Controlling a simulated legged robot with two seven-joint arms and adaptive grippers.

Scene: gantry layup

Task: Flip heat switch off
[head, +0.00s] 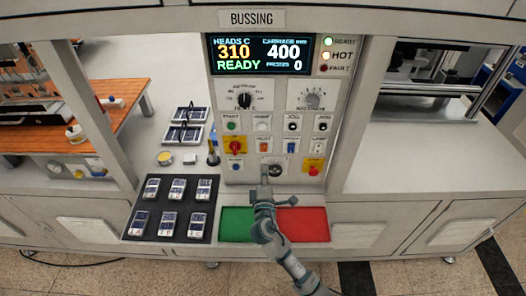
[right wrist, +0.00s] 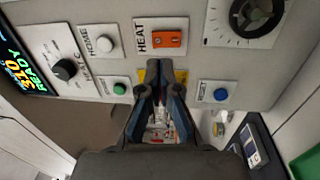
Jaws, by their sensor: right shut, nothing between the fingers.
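The heat switch (right wrist: 170,38) is an orange rocker on a white plate marked HEAT, at the top middle of the right wrist view. In the head view a small orange switch (head: 263,145) in the panel's middle appears to be the same one; its label is too small to read there. My right gripper (head: 264,182) is in front of the lower panel, below the switch. In the right wrist view its fingertips (right wrist: 161,68) are together, empty, and appear just below the HEAT plate, apart from the rocker. The rocker's on or off position is unclear. My left gripper is out of view.
The panel display (head: 262,54) reads 310, READY, 400 and 0. A green button (right wrist: 120,88), a blue button (right wrist: 220,95) and a large black dial (right wrist: 255,14) surround the switch. A black tray (head: 167,236) with several small devices lies left, beside green (head: 237,224) and red (head: 303,224) pads.

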